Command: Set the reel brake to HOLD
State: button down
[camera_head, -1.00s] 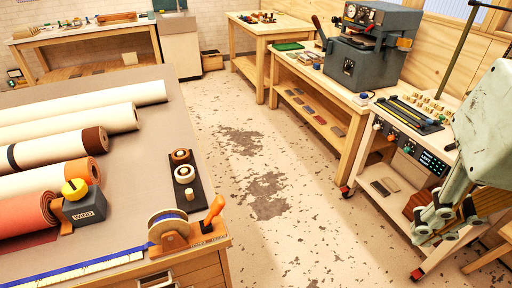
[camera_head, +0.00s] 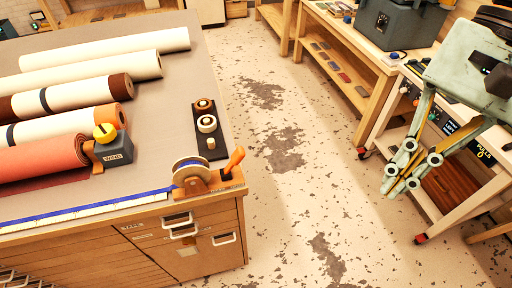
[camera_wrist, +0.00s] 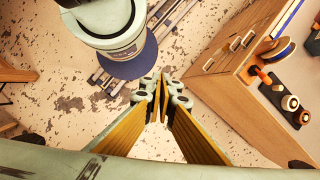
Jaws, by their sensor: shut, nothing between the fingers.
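The reel brake is an orange lever (camera_head: 234,162) on a wooden block at the near right corner of the big table, beside a reel of blue ribbon (camera_head: 190,175). The lever leans up to the right; the markings on its block are not legible now. In the wrist view the lever (camera_wrist: 263,76) and the reel (camera_wrist: 276,50) show at the upper right. My gripper (camera_head: 406,172) is shut and empty over the open floor, well to the right of the lever. In the wrist view its fingertips (camera_wrist: 160,92) point at the floor and are apart from everything.
The table (camera_head: 190,85) carries several foil rolls (camera_head: 60,108), a yellow-knobbed winder box (camera_head: 113,150) and a dark stand with small rolls (camera_head: 209,131). Drawer handles (camera_head: 223,239) stick out of its front. A wheeled cart (camera_head: 420,205) stands right, by my gripper. The floor between is clear.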

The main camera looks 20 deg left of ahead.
jog(key=shift+w+a+f+m+g+y+p, duration=3.1)
jog(key=shift+w+a+f+m+g+y, duration=0.65)
jog(key=shift+w+a+m+g, duration=1.95)
jog(key=w+a+f+m+t+y+p, duration=0.1)
jog(key=w+a+f+m+y+p, duration=0.1)
jog(key=f+m+y, duration=0.3)
jog(key=w+a+f+m+y+p, duration=0.2)
jog(key=a+f+m+y, duration=0.1)
jog(key=f+m+y, duration=0.3)
jog(key=shift+a+f+m+t, duration=0.2)
jog(key=shift+f+m+t, duration=0.2)
jog(key=shift+f+m, duration=1.15)
jog(key=shift+f+n, duration=0.3)
jog(key=shift+n, duration=0.05)
jog(key=shift+r, duration=0.1)
